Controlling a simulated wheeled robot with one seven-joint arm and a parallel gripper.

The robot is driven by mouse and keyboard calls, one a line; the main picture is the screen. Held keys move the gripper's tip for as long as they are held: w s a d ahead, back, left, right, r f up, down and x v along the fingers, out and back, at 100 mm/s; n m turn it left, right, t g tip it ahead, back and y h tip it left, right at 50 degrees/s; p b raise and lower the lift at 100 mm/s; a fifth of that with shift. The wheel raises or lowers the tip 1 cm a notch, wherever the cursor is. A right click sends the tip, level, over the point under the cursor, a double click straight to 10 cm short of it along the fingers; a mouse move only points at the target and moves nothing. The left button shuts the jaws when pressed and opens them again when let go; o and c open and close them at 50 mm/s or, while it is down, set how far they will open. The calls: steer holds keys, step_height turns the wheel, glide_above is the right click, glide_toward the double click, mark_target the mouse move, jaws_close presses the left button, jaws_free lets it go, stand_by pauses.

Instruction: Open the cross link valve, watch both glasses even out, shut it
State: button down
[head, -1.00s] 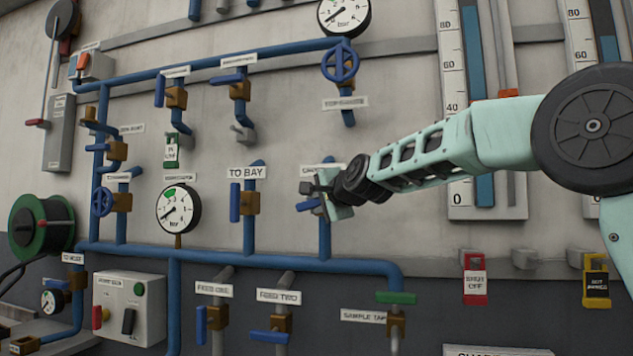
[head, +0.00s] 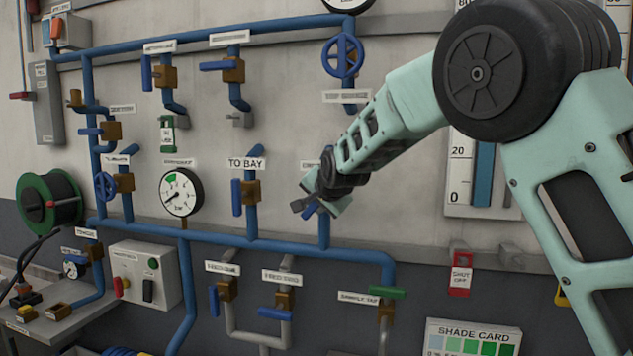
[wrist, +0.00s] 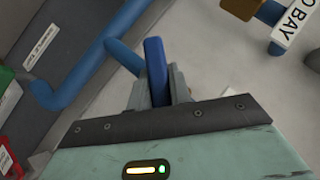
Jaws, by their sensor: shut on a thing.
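The cross link valve sits on the blue riser (head: 325,228) right of the TO BAY valve, under a small label (head: 311,165) partly covered by my arm. Its body is hidden behind my gripper. My gripper (head: 306,207) is shut on the blue valve lever, which shows between the fingers in the wrist view (wrist: 155,70). In the head view the lever (head: 311,211) looks slanted; its exact angle is hard to tell. One level glass (head: 484,175) shows blue liquid in its lower part, with its upper part behind my arm. The other glass is mostly hidden, so I cannot compare levels.
The TO BAY valve (head: 251,193) stands close on the left, its blue lever hanging down. Below are two feed valves (head: 284,300) and the green-handled sample tap (head: 387,293). A red shut-off tag (head: 460,277) hangs on the right. A shade card (head: 472,338) is at bottom right.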

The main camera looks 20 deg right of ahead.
steer(key=p, duration=0.2)
steer(key=n+g+h+p, duration=0.1)
steer(key=p, duration=0.1)
steer(key=shift+r, duration=0.3)
steer(key=shift+f+n+g+h+p, duration=0.25)
steer(key=shift+n+g+h+p, duration=0.6)
steer(key=shift+h+p, duration=0.3)
steer(key=c, duration=1.3)
jaws_free()
steer(key=shift+s+a+r+b, duration=0.15)
steer(key=shift+s+b, duration=0.1)
steer(key=shift+b, duration=0.2)
steer(key=b+v, duration=0.7)
steer(key=v, duration=0.9)
steer(key=shift+s+a+r, duration=0.1)
steer(key=shift+a+r, duration=0.05)
steer(key=shift+r, duration=0.2)
